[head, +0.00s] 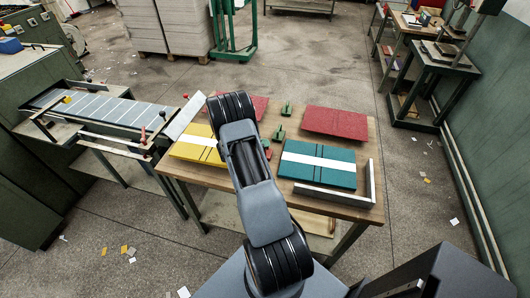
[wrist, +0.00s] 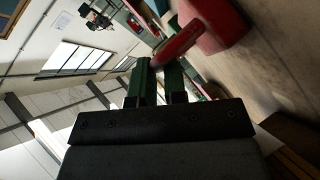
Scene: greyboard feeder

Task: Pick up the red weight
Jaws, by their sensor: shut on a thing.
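The red weight (wrist: 212,22) fills the top right of the wrist view, with its thin red handle (wrist: 180,45) reaching toward my gripper (wrist: 158,70). The two green fingers of my gripper are shut on the handle near its end. In the head view a bit of red (head: 268,153) shows beside my arm on the wooden table; my arm hides the rest and my gripper.
The wooden table (head: 345,209) bears a yellow-and-white board (head: 190,151), a teal-and-white board (head: 318,176), red boards (head: 335,121) and two green weights (head: 279,133). A metal angle stop (head: 370,183) edges the right front corner. A feeder table (head: 100,110) stands at left.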

